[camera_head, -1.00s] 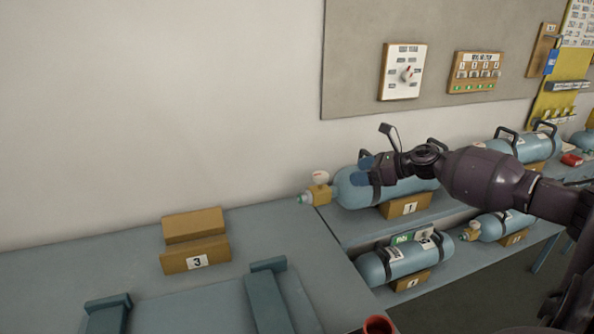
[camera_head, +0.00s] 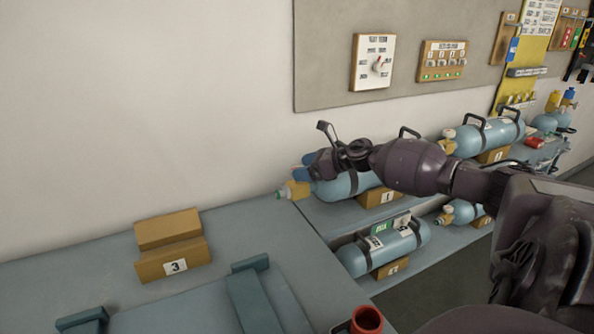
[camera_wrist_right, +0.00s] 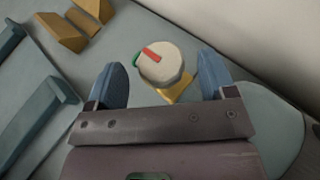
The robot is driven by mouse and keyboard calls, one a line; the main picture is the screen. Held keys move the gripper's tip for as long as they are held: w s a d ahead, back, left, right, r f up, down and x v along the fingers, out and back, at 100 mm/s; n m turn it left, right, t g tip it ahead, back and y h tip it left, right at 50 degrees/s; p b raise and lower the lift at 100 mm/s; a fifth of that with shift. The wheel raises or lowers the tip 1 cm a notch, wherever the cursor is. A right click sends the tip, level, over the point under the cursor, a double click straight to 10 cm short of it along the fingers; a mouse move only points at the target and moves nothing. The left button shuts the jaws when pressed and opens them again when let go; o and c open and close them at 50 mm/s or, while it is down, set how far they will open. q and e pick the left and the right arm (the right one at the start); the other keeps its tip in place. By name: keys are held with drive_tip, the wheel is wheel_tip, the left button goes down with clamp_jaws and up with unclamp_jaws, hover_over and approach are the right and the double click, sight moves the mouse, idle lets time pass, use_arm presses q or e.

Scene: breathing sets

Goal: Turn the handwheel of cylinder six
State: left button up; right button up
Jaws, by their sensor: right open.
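My right gripper (camera_head: 305,168) is over the valve end of a pale blue cylinder (camera_head: 338,187) on the upper shelf. Its cradle label (camera_head: 387,197) looks like a 1; I cannot make out a six. In the right wrist view, the open blue fingers (camera_wrist_right: 162,80) stand on either side of a round white handwheel (camera_wrist_right: 165,68) with a red mark. The brass valve body (camera_head: 299,190) shows below the gripper in the head view, where the handwheel is hidden. My left gripper is not in view.
An empty wooden cradle marked 3 (camera_head: 174,264) stands on the blue bench (camera_head: 90,275). Another cylinder (camera_head: 400,240) lies on the lower shelf, and more lie to the right (camera_head: 495,136). A red cup-like object (camera_head: 367,320) is at the front. A panel with a dial (camera_head: 374,62) hangs behind.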

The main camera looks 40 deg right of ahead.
drive_tip(key=shift+x, duration=0.9)
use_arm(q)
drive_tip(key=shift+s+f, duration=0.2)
use_arm(e)
drive_tip(key=shift+w+a+f, duration=0.1)
drive_tip(key=shift+w+a, duration=0.1)
drive_tip(key=shift+w, duration=0.1)
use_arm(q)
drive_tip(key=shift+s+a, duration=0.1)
use_arm(e)
drive_tip(key=shift+c, duration=0.4)
